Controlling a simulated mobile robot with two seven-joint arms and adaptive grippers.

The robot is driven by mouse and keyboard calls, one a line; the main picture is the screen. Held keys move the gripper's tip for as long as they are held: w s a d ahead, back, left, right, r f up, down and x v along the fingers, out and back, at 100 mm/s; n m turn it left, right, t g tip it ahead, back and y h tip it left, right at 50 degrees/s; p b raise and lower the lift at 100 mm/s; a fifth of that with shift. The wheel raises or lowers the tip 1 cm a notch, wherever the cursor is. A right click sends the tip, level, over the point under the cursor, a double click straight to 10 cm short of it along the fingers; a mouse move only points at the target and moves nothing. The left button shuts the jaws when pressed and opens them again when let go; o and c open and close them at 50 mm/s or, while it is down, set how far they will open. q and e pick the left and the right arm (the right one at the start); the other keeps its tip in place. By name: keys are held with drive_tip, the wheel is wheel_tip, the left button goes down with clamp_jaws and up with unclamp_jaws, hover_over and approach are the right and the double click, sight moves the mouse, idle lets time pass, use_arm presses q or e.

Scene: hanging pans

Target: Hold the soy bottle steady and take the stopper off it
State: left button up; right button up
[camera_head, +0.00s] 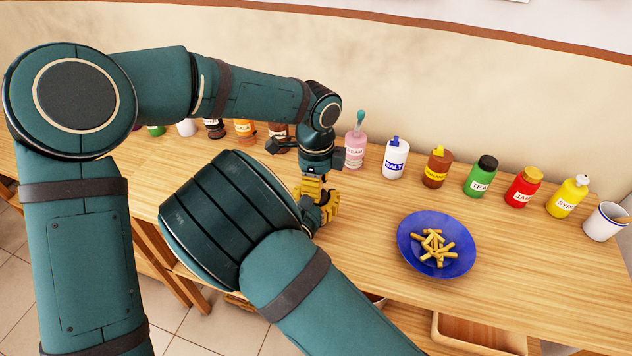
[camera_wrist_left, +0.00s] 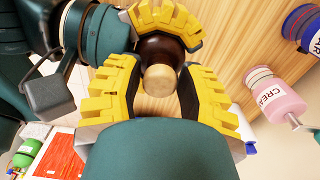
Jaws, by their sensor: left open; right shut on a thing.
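The soy bottle (camera_wrist_left: 157,51) is dark brown and shows from above in the left wrist view; its label is hidden. Its pale tan stopper (camera_wrist_left: 160,80) sits on its top. My left gripper (camera_head: 312,187) is open, pointing down, with a yellow finger on either side of the stopper in the left wrist view (camera_wrist_left: 160,92). My right gripper (camera_head: 327,208) is shut on the bottle; its yellow fingers also show at the top of the left wrist view (camera_wrist_left: 166,18). In the head view my arms and grippers hide the bottle and stopper.
A pink cream bottle (camera_head: 355,150) stands close to the right of my left gripper. A salt bottle (camera_head: 396,158) and several other containers line the back of the wooden table (camera_head: 520,260). A blue plate (camera_head: 408,250) of fries lies to the right. Table between is clear.

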use_arm(q)
clamp_jaws()
drive_tip(key=shift+r, duration=0.3)
idle(0.6)
drive_tip(key=shift+r, duration=0.85)
drive_tip(key=shift+r, duration=0.1)
drive_tip(key=shift+r, duration=1.9)
use_arm(e)
drive_tip(key=o, duration=1.6)
